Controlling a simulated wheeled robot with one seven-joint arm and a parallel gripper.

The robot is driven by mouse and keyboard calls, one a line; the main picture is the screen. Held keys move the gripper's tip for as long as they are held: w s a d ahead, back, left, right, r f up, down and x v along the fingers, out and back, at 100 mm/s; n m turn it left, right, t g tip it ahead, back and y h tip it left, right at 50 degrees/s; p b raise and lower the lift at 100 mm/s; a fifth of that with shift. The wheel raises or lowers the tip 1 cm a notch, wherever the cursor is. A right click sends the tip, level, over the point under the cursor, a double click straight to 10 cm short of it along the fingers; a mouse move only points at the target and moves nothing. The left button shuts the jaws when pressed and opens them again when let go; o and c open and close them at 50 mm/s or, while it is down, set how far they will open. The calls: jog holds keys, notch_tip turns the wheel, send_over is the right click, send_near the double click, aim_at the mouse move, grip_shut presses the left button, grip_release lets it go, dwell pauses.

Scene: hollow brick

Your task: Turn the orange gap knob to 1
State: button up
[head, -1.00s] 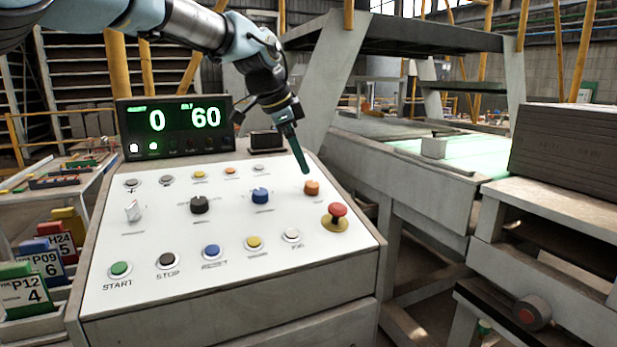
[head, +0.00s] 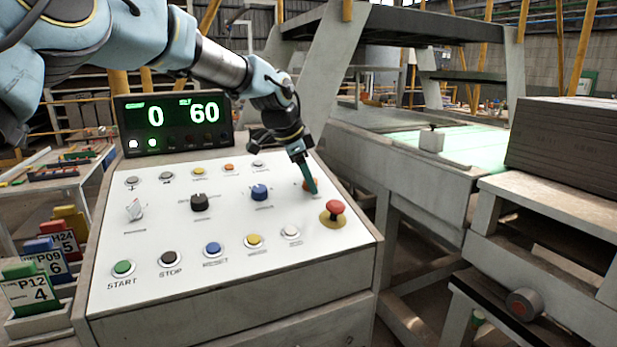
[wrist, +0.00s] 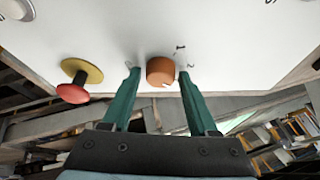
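The orange gap knob (wrist: 160,71) sits on the white panel (wrist: 225,40), between the two green fingers of my gripper (wrist: 159,72) in the wrist view. A small gap shows on each side of the knob, so the fingers are open around it and appear not to touch it. A small white mark shows on the knob's lower edge; I cannot tell surely which number it points to. The numbers 1 and 2 are printed to the knob's upper right. In the head view my gripper (head: 313,192) largely hides the orange knob (head: 306,185).
A red mushroom button (head: 335,207) on a yellow base stands close beside the knob. A blue knob (head: 260,192) and a black knob (head: 199,202) lie to the left. Several push buttons line the panel. A display (head: 172,122) reads 0 and 60.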

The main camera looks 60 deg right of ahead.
grip_shut()
jog(key=shift+f+n+b, duration=0.15)
jog(key=shift+n+b, duration=0.15)
jog(key=shift+b, duration=0.2)
jog(key=shift+s+f+n+h+b, duration=0.1)
jog(key=shift+n+h+b, duration=0.2)
jog(key=shift+n+b, duration=0.35)
jog(key=n+t+b, duration=0.1)
jog(key=n+b, duration=0.1)
jog(key=b, duration=0.1)
jog(key=shift+s+f+h, duration=0.1)
jog(key=shift+h, duration=0.2)
jog(key=n+t+b, duration=0.1)
jog(key=n+b, duration=0.2)
jog(key=n+t+b, duration=0.2)
jog(key=n+b, duration=0.1)
jog(key=shift+s+n+h, duration=0.2)
jog(key=shift+n+h, duration=0.1)
jog(key=shift+n, duration=0.05)
jog(key=n+t+b, duration=0.2)
jog(key=n+b, duration=0.1)
jog(key=n, duration=0.1)
jog(key=shift+s+n, duration=0.1)
jog(key=shift+n, duration=0.3)
jog(key=n+t+y, duration=0.1)
jog(key=n, duration=0.1)
jog(key=n+y, duration=0.1)
jog(key=n, duration=0.2)
jog(key=shift+r+t, duration=0.2)
jog(key=shift+t, duration=0.2)
